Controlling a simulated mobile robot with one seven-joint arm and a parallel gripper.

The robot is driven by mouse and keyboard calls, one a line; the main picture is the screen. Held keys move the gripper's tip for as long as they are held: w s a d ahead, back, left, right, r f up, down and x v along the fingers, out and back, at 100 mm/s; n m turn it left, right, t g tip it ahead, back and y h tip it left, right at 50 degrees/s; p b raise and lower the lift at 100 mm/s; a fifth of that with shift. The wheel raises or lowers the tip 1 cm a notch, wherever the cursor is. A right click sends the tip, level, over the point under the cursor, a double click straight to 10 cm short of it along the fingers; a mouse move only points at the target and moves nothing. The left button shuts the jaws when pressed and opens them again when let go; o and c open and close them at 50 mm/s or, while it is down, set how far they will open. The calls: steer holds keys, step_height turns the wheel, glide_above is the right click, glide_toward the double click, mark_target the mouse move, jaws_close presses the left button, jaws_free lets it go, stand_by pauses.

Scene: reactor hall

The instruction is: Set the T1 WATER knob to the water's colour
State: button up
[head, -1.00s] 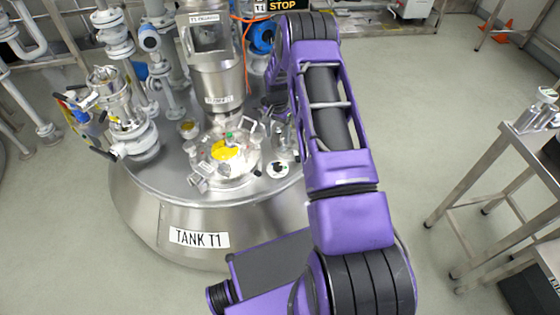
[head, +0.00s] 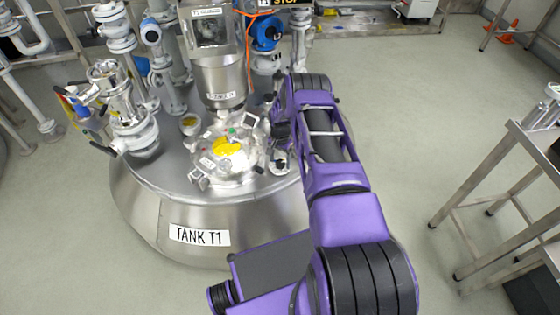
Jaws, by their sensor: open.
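A small white round dial with a dark knob (head: 280,165) sits on top of the tank, right of the lid; its markings are too small to read, so I cannot tell its setting. My gripper (head: 279,150), small and dark, is just above and beside this dial and partly covers it. Its jaws are open; the fingertips are hard to make out. TANK T1 (head: 150,228) is a wide steel vessel. On its round lid (head: 228,172) is a yellow area (head: 227,146); I cannot tell whether it is liquid behind glass.
A steel column (head: 221,75) rises behind the lid. Valves and pipes (head: 137,130) crowd the tank's left side. A blue-fronted instrument (head: 266,32) stands behind. A steel table (head: 500,165) is at the right, with clear floor between it and the tank.

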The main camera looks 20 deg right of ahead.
steer(key=shift+c, duration=0.2)
jaws_close()
steer(key=shift+n, duration=0.4)
steer(key=n, duration=1)
steer(key=shift+n, duration=0.4)
stand_by(0.4)
steer(key=shift+o, duration=0.2)
jaws_free()
